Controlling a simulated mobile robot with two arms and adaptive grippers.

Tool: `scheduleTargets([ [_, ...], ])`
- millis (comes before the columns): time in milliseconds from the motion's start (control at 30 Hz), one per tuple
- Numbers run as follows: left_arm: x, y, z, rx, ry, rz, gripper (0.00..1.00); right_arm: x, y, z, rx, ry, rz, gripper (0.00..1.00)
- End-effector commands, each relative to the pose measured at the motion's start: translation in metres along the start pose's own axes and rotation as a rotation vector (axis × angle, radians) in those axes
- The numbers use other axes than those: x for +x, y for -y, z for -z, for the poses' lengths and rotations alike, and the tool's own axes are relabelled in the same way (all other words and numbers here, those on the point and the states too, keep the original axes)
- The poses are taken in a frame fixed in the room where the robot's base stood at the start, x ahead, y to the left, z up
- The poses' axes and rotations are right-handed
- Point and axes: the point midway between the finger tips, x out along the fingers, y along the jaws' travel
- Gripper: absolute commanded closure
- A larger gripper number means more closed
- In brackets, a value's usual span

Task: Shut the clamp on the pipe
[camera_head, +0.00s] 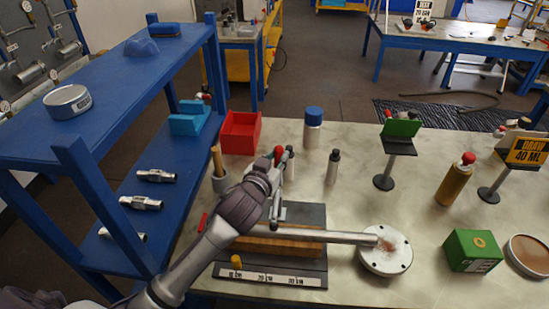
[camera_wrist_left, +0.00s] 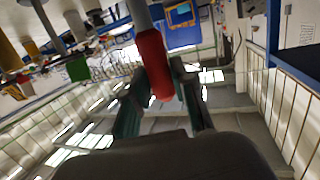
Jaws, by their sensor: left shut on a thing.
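A steel pipe (camera_head: 335,237) lies over a wooden block (camera_head: 285,246) on a dark base plate (camera_head: 312,215). Its right end meets a round white flange (camera_head: 385,262) with a brownish patch. The clamp (camera_head: 281,211) stands by the pipe, partly hidden by my arm. My left gripper (camera_head: 278,168) is above the base, behind the pipe. In the left wrist view its two fingers (camera_wrist_left: 162,98) are shut on the clamp's red handle (camera_wrist_left: 153,62), which ends a grey metal bar. I cannot tell whether the clamp touches the pipe. My right gripper is not in view.
A blue shelf (camera_head: 110,90) with metal fittings stands left. A red bin (camera_head: 240,133), a blue-capped bottle (camera_head: 313,130) and a small bottle (camera_head: 333,167) stand behind the clamp. A green box (camera_head: 472,251) is right of the flange. The bench (camera_head: 420,205) has bare room between them.

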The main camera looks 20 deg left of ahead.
Motion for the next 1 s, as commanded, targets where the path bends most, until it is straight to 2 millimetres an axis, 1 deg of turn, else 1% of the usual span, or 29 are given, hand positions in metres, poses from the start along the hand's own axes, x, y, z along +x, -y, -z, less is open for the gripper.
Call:
scheduleTargets([
  [167,0.000,0.000,0.000,0.005,0.000,0.001,1.00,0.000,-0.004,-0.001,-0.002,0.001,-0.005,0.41],
  [200,0.000,0.000,0.000,0.005,0.000,0.001,0.71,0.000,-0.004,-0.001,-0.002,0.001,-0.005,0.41],
  [333,0.000,0.000,0.000,0.004,0.001,0.000,0.50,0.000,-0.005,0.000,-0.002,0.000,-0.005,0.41],
  [633,-0.001,0.000,-0.001,0.003,0.002,0.000,0.49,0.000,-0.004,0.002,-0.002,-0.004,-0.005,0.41],
  [733,-0.006,0.000,-0.002,0.002,0.003,-0.001,0.49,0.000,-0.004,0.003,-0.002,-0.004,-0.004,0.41],
  [867,-0.025,0.000,-0.002,0.001,0.004,-0.001,0.49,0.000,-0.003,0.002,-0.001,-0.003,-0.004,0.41],
  [1000,-0.056,0.000,-0.002,0.001,0.004,-0.001,0.49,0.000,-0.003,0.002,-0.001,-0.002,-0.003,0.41],
])
